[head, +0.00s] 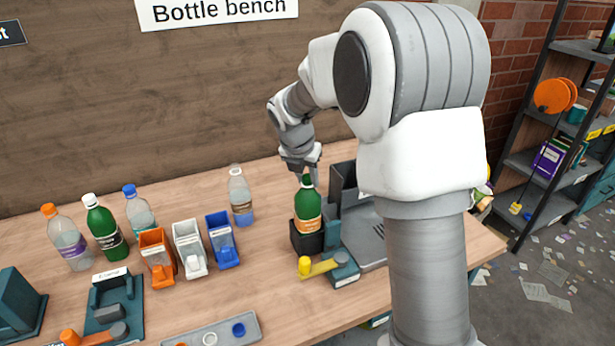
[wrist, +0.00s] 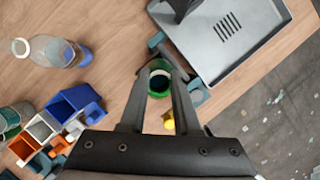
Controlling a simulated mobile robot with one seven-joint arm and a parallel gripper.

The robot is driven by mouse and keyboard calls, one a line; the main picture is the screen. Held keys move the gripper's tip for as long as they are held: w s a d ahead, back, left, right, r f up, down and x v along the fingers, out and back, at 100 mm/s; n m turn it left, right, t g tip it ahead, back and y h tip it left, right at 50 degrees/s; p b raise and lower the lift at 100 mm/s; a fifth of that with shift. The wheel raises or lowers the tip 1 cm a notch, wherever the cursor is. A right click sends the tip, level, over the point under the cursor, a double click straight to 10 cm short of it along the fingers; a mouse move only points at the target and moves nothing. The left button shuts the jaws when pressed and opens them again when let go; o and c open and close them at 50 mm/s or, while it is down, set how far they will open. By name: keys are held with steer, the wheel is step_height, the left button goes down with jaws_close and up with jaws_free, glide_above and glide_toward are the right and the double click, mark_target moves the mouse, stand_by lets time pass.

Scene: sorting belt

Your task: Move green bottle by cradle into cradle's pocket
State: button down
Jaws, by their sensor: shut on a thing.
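The green bottle (head: 307,210) with an orange label stands upright at the cradle's black pocket (head: 306,240). The pocket's front wall hides its lower part; I cannot tell whether it rests on the bottom. The cradle's teal frame (head: 332,225) stands just right of it. My gripper (head: 304,172) comes down from above and is shut on the bottle's neck. In the wrist view the green bottle (wrist: 159,80) shows from above between the two fingers of my gripper (wrist: 158,90).
A grey tray (head: 362,240) adjoins the cradle on the right, and a yellow-handled lever (head: 318,267) is in front. Orange (head: 157,255), white (head: 190,250) and blue bins (head: 223,240) stand left. A clear bottle (head: 240,195) and another green bottle (head: 105,230) stand behind and left.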

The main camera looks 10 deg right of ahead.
steer(key=shift+f, duration=0.35)
steer(key=shift+f+b, duration=0.3)
steer(key=shift+f, duration=0.2)
steer(key=c, duration=0.6)
jaws_free()
steer(key=shift+o, duration=0.2)
